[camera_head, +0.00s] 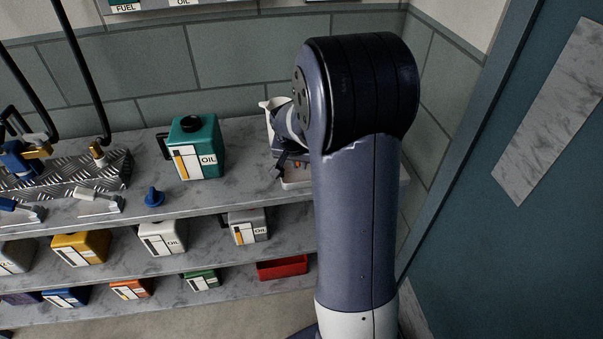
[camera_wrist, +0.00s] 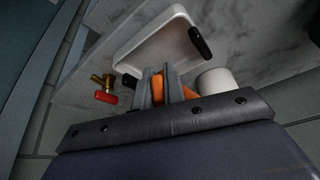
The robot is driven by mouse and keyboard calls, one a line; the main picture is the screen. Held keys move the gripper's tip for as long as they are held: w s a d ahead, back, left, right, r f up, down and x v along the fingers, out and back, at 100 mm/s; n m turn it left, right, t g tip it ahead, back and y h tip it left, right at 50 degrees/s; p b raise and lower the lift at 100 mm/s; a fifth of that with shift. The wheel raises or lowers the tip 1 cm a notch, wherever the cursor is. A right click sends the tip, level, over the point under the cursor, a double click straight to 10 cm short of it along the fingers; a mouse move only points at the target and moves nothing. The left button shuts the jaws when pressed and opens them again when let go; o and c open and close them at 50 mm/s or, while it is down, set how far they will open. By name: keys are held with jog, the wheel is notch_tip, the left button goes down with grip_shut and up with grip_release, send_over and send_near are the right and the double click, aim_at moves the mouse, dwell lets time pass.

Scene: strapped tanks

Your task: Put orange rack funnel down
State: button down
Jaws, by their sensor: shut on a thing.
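My gripper (camera_wrist: 163,80) is shut on the orange funnel (camera_wrist: 158,88), which shows as orange pieces between and beside the grey fingers. Most of the funnel is hidden by the fingers and the wrist. The fingers are over the near side of a white tray (camera_wrist: 124,50) with black handles. I cannot tell whether the funnel touches anything below. In the head view my arm covers most of the gripper, and the tray (camera_head: 296,184) shows partly at the right end of the top shelf.
A red-handled brass valve (camera_wrist: 104,84) is left of the fingers; a white round container (camera_wrist: 216,82) is close on their right. A green oil can (camera_head: 196,150) and a small blue funnel (camera_head: 154,197) stand on the top shelf (camera_head: 240,195). A wall is behind.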

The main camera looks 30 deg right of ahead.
jog(key=shift+f, duration=1.85)
jog(key=shift+f, duration=0.1)
jog(key=shift+f+b, duration=0.15)
jog(key=shift+b, duration=0.2)
jog(key=c, duration=1.8)
grip_release()
jog(key=shift+o, duration=0.2)
jog(key=shift+r, duration=0.25)
jog(key=shift+r+p, duration=0.2)
jog(key=shift+p, duration=0.15)
jog(key=v, duration=1.1)
jog(key=shift+r, duration=0.3)
jog(key=shift+s+a, duration=0.1)
jog(key=shift+a, duration=0.05)
